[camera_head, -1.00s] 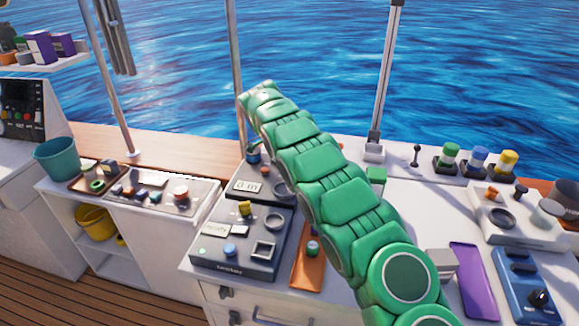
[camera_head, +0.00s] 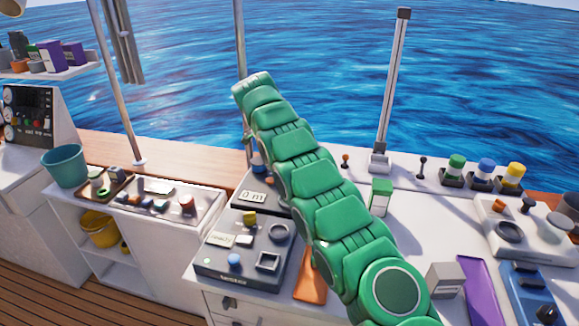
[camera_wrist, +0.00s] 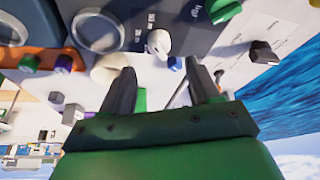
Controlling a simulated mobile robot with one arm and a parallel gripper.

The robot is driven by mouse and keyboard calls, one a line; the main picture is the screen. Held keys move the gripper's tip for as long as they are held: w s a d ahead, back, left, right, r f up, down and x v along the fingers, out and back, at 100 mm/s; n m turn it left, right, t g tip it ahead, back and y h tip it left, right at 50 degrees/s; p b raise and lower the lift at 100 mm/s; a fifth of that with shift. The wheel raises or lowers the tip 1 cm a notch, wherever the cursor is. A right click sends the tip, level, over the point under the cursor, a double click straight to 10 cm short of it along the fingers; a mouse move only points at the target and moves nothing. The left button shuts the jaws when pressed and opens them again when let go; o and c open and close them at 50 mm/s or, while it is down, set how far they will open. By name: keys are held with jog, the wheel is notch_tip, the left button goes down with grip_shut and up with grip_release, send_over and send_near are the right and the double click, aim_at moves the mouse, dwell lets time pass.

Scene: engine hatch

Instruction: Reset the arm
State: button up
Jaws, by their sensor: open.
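My green segmented arm (camera_head: 325,200) rises from the bottom of the head view, leaning up and to the left over the white counter. My gripper is not visible in the head view, where the arm ends near the pole at upper left. In the wrist view my gripper (camera_wrist: 161,88) shows two dark fingers spread apart with nothing between them. Beyond the fingers, panel equipment with a white knob (camera_wrist: 159,43) shows. The wrist picture is tilted, with sea and sky at the lower right.
A grey box (camera_head: 444,280) and purple tray (camera_head: 481,295) lie to the right. A teal bucket (camera_head: 64,167) stands left. A metal post (camera_head: 393,90) rises behind.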

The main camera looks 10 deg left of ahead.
jog(key=shift+r, duration=0.15)
jog(key=s+d+r+n, duration=0.1)
jog(key=d+r+n, duration=0.1)
jog(key=d+r, duration=0.6)
jog(key=s+d+r+n+g, duration=0.1)
jog(key=s+d+r+n, duration=0.15)
jog(key=s+d, duration=0.7)
jog(key=s+d+r+n+g, duration=0.1)
jog(key=s+d+r+n, duration=0.15)
jog(key=s+d, duration=0.7)
jog(key=s+d+n+g+y, duration=0.1)
jog(key=s+d+n+y, duration=0.1)
jog(key=s+d, duration=0.85)
jog(key=s+f+n+y, duration=0.1)
jog(key=s+f+n, duration=0.1)
jog(key=s, duration=1)
jog(key=s+a+f+n+y, duration=0.1)
jog(key=s+f, duration=0.4)
jog(key=s, duration=0.7)
jog(key=shift+s+n+g, duration=0.15)
jog(key=shift+n+g, duration=0.15)
jog(key=shift+n, duration=0.6)
